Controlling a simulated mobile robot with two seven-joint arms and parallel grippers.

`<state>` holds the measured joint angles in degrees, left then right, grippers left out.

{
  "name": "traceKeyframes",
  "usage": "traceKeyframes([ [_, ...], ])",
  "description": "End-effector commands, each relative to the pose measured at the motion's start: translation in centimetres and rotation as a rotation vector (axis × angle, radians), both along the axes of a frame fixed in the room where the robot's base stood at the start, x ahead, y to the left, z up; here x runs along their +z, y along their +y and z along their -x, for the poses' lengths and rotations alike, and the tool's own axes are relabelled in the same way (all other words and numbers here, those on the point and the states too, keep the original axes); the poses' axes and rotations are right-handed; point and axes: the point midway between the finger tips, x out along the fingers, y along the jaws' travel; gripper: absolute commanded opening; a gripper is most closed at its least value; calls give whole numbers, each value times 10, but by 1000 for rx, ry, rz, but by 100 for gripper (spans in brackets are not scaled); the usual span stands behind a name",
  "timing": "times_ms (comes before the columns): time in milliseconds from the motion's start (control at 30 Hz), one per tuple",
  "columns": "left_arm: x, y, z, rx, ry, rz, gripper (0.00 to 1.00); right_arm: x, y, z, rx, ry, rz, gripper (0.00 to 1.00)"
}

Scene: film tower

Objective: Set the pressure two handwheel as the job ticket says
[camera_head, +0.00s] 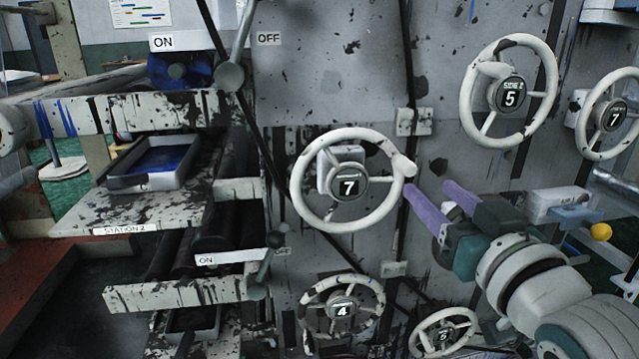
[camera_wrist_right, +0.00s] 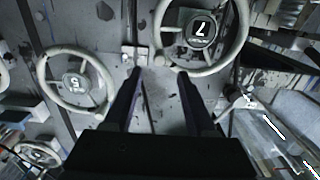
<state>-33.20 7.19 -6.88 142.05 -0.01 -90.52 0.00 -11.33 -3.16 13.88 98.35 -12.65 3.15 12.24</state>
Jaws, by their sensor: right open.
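A cream handwheel (camera_head: 302,190) with a 7 on its dark hub stands on the grey panel at the middle. The small word above the 7 is too small to read surely. Its knob sits at the right of the rim. My right gripper (camera_head: 432,190), with purple fingers, is open and empty just right of and below that knob, apart from the rim as far as I can tell. In the right wrist view, the open fingers (camera_wrist_right: 160,80) point toward the panel, between this wheel (camera_wrist_right: 237,50) and another wheel reading 5. My left gripper is not in view.
More handwheels are around: one reading 5 (camera_head: 468,97), one reading 7 (camera_head: 581,112) at far right, one reading 4 (camera_head: 377,303), and one low right (camera_head: 415,338). An ON/OFF lever (camera_head: 230,75) and a tray (camera_head: 120,182) are at left. A coloured-line sheet (camera_head: 140,12) hangs behind.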

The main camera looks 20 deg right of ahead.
Motion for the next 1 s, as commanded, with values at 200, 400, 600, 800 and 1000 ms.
traceKeyframes([
  [200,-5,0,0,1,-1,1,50,0,-5,-22,0,-11,1,56],
  [400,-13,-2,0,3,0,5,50,-1,-14,-60,1,-9,1,56],
  [600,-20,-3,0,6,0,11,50,-1,-21,-87,1,-8,1,56],
  [800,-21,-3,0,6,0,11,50,0,-23,-97,1,-6,-1,56],
  [1000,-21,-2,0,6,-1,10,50,0,-23,-97,1,-6,-1,56],
])
